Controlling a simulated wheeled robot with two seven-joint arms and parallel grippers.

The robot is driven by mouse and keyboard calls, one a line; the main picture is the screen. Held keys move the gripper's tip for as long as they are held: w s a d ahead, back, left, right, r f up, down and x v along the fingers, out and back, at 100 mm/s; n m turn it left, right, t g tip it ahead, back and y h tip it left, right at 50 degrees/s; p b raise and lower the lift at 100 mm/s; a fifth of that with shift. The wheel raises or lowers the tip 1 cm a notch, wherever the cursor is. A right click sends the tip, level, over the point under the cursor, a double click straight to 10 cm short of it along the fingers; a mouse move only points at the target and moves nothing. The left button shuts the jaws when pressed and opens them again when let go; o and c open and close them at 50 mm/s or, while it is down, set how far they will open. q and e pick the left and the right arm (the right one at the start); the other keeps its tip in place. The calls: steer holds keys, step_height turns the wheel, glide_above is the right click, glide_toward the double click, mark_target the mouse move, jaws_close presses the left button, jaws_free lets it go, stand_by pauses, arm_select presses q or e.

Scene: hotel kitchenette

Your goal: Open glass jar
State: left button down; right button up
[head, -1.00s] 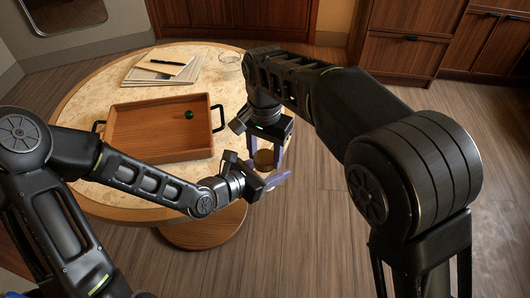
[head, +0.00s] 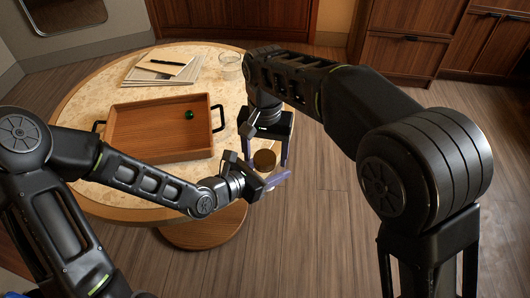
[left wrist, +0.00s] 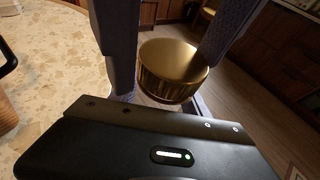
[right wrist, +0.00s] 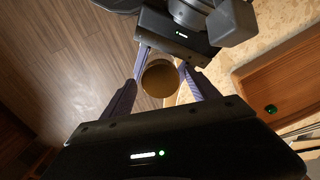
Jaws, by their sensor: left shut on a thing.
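The glass jar's gold-brown round lid (head: 264,160) shows in the head view, just off the table's front right edge, above the floor. The lid also shows in the left wrist view (left wrist: 172,68) and the right wrist view (right wrist: 160,78). The glass body below is mostly hidden by fingers and lid. My left gripper (head: 272,182) is shut on the jar from the left, below the lid. My right gripper (head: 266,158) points down from above, with its fingers spread wide on either side of the lid and gaps showing. Whether the lid is loose cannot be seen.
A wooden tray (head: 120,153) with black handles stands on the round table (head: 100,200); a small green ball (head: 189,114) lies in it. Papers with a pen (head: 168,62) and a clear glass (head: 229,66) are at the back. Floor is clear to the right.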

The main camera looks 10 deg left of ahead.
steer(key=shift+r, duration=2.3)
steer(key=shift+c, duration=0.4)
